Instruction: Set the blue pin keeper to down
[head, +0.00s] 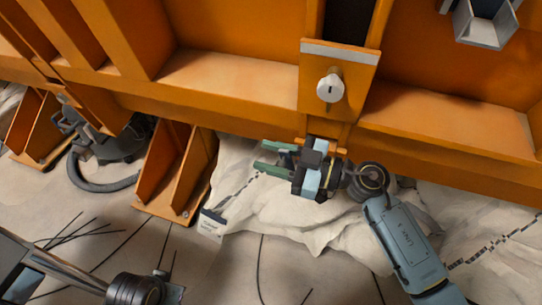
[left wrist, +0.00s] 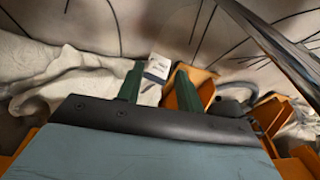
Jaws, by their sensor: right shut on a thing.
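My right gripper (head: 262,157) is in front of the lower edge of the orange frame, its green fingers pointing left. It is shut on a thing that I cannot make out. An upright orange plate (head: 311,76) with a pale top edge is above it, with a pale round knob (head: 330,88) in its slot. I cannot pick out a blue pin keeper for certain; part of the frame below the plate is hidden by my right gripper.
The orange frame (head: 230,78) spans the upper head view. An orange bracket (head: 180,165) and a dark hooked device (head: 105,165) are at left. A white tag (head: 211,223) lies by pale crumpled cloth (head: 300,225); it also shows in the left wrist view (left wrist: 157,67). A grey bracket (head: 485,25) is at upper right.

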